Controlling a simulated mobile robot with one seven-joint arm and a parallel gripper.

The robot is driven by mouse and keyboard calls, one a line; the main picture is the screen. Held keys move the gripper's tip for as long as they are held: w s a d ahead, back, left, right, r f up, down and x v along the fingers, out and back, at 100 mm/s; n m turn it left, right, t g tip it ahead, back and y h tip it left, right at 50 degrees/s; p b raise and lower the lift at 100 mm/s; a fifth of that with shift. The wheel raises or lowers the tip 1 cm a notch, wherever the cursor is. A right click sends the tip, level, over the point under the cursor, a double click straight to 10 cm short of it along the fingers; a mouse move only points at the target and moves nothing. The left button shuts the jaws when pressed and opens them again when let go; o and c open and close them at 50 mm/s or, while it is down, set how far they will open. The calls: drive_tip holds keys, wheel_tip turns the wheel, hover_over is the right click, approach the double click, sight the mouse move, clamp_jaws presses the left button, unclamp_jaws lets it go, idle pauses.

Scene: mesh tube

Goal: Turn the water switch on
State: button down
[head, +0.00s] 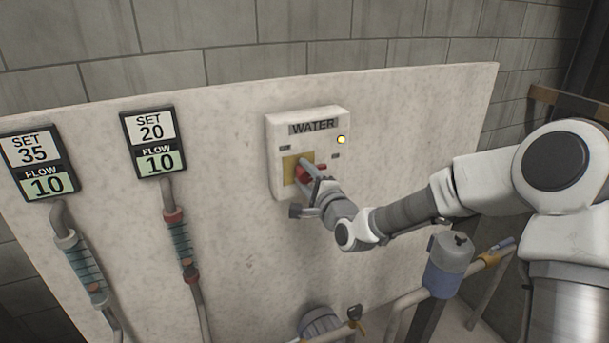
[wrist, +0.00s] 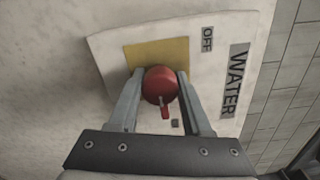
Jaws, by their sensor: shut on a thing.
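The white water switch box (head: 308,122), labelled WATER, is on the pale panel and also fills the wrist view (wrist: 110,45). It has a yellow plate (head: 290,166) with a red knob (head: 302,173). In the wrist view my gripper (wrist: 160,80) has one finger on each side of the red knob (wrist: 160,84) and is shut on it. The knob's small red pointer sticks out towards the bottom of the wrist view, beside a small label (wrist: 175,123) too small to read. The OFF label (wrist: 207,40) is on the opposite side. A yellow lamp (head: 341,140) on the box glows.
Two meters stand left of the box: SET 35, FLOW 10 (head: 38,163) and SET 20, FLOW 10 (head: 153,142). Hoses hang below them. A grey-blue valve unit (head: 448,265) and pipes are at lower right, below my arm. The panel around the box is clear.

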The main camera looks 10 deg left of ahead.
drive_tip(key=shift+r, duration=0.1)
drive_tip(key=shift+c, duration=1.7)
unclamp_jaws()
drive_tip(key=p+v, duration=0.2)
drive_tip(key=v, duration=1.5)
drive_tip(key=shift+s+d, duration=0.15)
